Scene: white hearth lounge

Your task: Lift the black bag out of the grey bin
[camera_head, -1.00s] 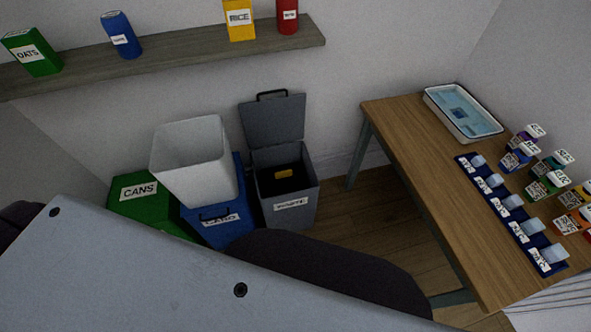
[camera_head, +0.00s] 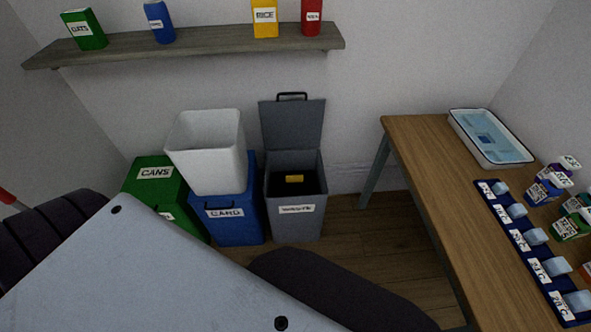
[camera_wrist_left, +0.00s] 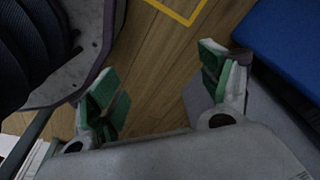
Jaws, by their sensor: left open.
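The grey bin (camera_head: 293,222) stands on the floor against the wall, with its lid (camera_head: 292,124) raised behind it. The black bag (camera_head: 307,184) shows dark inside the bin, with a yellow patch (camera_head: 294,178) at its back. In the left wrist view my left gripper (camera_wrist_left: 158,92) is open, its green-padded fingers wide apart with only floor between them. Its position relative to the bin is not clear, and it does not show in the head view. My right gripper is not in view.
A blue bin (camera_head: 232,226) with a white open tub (camera_head: 207,155) on it stands left of the grey bin, and a green bin (camera_head: 154,188) further left. A wooden table (camera_head: 430,170) stands at right. Floor (camera_head: 375,235) between is clear. A shelf (camera_head: 200,42) hangs above.

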